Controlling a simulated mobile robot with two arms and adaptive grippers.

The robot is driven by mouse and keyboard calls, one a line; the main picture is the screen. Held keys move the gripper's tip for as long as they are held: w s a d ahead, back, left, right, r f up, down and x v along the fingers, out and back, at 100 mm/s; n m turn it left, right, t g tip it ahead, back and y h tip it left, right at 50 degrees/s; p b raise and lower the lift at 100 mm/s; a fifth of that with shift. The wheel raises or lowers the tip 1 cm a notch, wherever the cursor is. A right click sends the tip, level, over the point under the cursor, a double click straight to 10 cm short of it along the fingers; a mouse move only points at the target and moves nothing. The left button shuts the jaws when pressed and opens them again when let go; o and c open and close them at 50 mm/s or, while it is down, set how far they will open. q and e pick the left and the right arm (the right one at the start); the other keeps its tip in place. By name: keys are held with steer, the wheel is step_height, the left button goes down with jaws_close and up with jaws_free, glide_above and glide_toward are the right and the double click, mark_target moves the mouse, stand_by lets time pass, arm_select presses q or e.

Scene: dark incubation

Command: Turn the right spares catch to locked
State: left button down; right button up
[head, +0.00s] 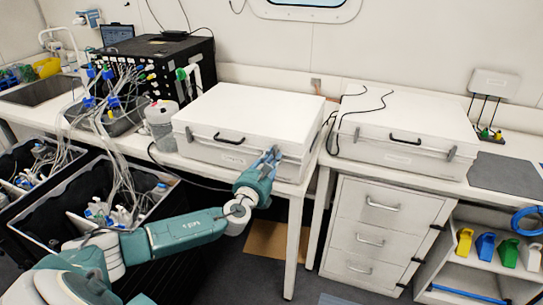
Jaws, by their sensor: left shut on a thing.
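A white lidded case (245,110) lies closed on the left bench, with a dark handle (229,139) and a grey left catch (188,134) on its front. My left gripper (272,156) is at the front right corner of this case, shut on the right catch there. The fingers mostly hide that catch, so its position cannot be told. A second white case (410,115) lies closed on the right bench, with a grey catch near each end of its front, such as the right one (450,153). The case labels are too small to read. My right gripper is not in view.
A white jug (160,124) stands close to the left of the first case. A black rack (165,65) with tubes and cables is behind it. Black crates (95,215) sit low at the left. A drawer unit (375,232) stands under the right bench.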

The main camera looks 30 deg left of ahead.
arm_select(q)
steer(key=shift+f+m, duration=0.1)
steer(key=shift+m, duration=0.3)
steer(key=c, duration=1.6)
jaws_free()
steer(key=v, duration=1.2)
steer(key=shift+a+f, duration=0.1)
steer(key=shift+f, duration=0.05)
